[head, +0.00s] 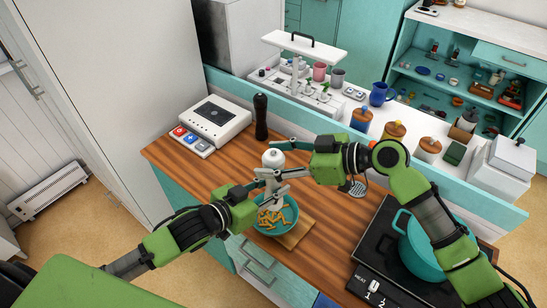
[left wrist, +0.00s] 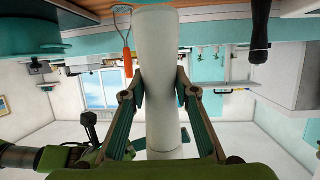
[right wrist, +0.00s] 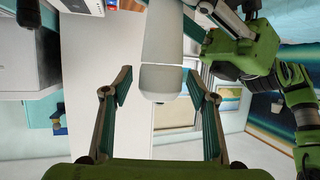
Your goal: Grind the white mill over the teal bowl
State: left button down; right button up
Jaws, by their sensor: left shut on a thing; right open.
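The white mill (head: 273,158) is upright above the teal bowl (head: 293,215), which holds orange-brown pieces. My left gripper (head: 262,194) is shut on the mill's lower body. In the left wrist view its fingers (left wrist: 159,88) press both sides of the pale mill (left wrist: 158,50). My right gripper (head: 270,174) is open beside the upper part of the mill. In the right wrist view its fingers (right wrist: 160,82) stand apart with the rounded mill head (right wrist: 163,78) between their tips, and gaps show on both sides. The mill's lower end is partly hidden by the grippers in the head view.
The bowl stands on a wooden board (head: 297,236) near the counter's front edge. A black mill (head: 261,117) and a white scale-like appliance (head: 214,117) stand behind left. A teal pot (head: 426,247) sits on the black hob at right. Jars (head: 393,132) line the back.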

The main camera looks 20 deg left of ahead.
jog(key=c, duration=1.1)
jog(key=shift+f, duration=0.15)
jog(key=shift+m+t, duration=1.1)
jog(key=shift+t, duration=0.1)
jog(key=m+t+h, duration=0.2)
jog(key=m+t, duration=0.2)
jog(key=shift+s+a+m+t+h, duration=0.2)
jog(key=shift+a+m+t+h, duration=0.05)
jog(key=shift+m+t+h, duration=1.05)
jog(key=shift+m+t, duration=0.1)
jog(key=shift+w+d+m+t+h, duration=0.15)
jog(key=shift+m+t+h, duration=0.35)
jog(key=shift+m+h, duration=0.25)
